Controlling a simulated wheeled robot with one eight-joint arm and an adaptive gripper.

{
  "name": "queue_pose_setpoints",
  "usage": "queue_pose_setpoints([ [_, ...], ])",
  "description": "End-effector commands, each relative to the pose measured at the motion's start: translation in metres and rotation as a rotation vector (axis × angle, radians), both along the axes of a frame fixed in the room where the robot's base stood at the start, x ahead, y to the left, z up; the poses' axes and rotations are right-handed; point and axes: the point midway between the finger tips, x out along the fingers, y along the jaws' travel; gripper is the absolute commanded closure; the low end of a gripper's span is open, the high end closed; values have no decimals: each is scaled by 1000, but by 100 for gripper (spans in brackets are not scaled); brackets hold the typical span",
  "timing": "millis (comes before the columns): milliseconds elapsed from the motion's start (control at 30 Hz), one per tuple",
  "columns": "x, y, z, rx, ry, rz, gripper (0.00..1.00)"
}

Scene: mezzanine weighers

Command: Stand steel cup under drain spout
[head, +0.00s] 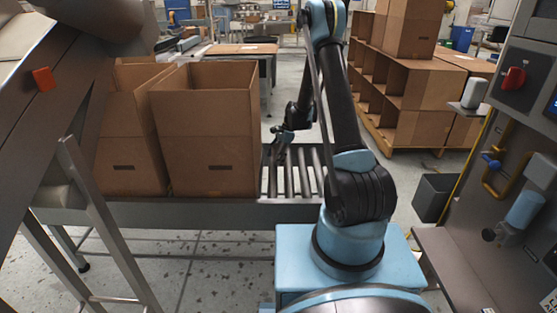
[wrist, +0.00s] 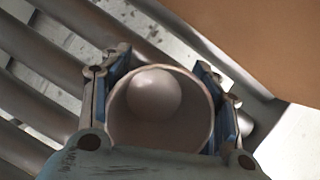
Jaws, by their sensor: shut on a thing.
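My gripper (wrist: 162,80) is shut on a round, open-mouthed cup, which I take to be the steel cup (wrist: 117,128). The wrist view looks into its mouth, with one blue-padded finger on each side and a pale round patch inside. In the head view, my gripper (head: 283,142) hangs over the roller conveyor, right of the cardboard boxes; the cup cannot be made out there. At the right, a machine panel carries a yellow pipe and a light-blue cylinder (head: 525,209) with a dark fitting (head: 490,234) at its lower end. I cannot tell if this fitting is the drain spout.
Two open cardboard boxes (head: 208,140) stand on the roller conveyor (head: 300,178) left of my arm. A dark bin (head: 434,197) stands on the floor at right. A brown bench top (head: 470,270) lies below the panel. Stacked cartons (head: 415,95) stand behind.

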Motion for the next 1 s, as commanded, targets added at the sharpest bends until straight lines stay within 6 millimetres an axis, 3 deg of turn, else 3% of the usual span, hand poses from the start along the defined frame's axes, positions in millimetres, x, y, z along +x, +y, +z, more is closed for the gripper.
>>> queue_pose_setpoints([
  [400, 0, -1, -9, 0, 0, 0, 69],
  [433, 0, -1, -9, 0, 0, 0, 41],
  [500, 0, -1, -9, 0, 0, -1, 25],
  [533, 0, -1, -9, 0, 0, -1, 23],
  [1000, 1, -3, -3, 0, 0, -2, 23],
])
